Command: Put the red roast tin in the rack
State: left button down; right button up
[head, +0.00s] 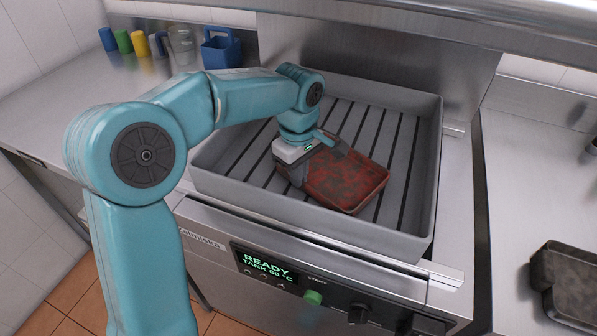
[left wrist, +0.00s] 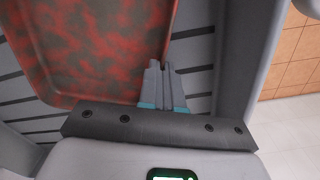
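The red roast tin (head: 347,182), mottled red and dark, is inside the grey slatted rack (head: 432,160), over the front middle of its slats. I cannot tell whether its base touches the slats. My left gripper (head: 301,172) is at the tin's left side and hides part of that rim. In the left wrist view the tin (left wrist: 85,45) fills the upper left. My right gripper is not in view.
The rack's raised walls surround the tin, with bare slats behind it and to the right. A dark tin (head: 572,285) lies on the right counter. Several cups and a blue container (head: 221,50) stand at the back left. The machine's display (head: 265,268) reads READY.

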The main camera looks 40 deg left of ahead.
pick_arm(q)
jog(key=shift+f, duration=0.35)
jog(key=c, duration=1.2)
grip_release()
jog(key=shift+c, duration=0.2)
notch_tip(320, 180, up, 12)
jog(key=p, duration=0.1)
jog(key=shift+p, duration=0.3)
jog(key=shift+s, duration=0.1)
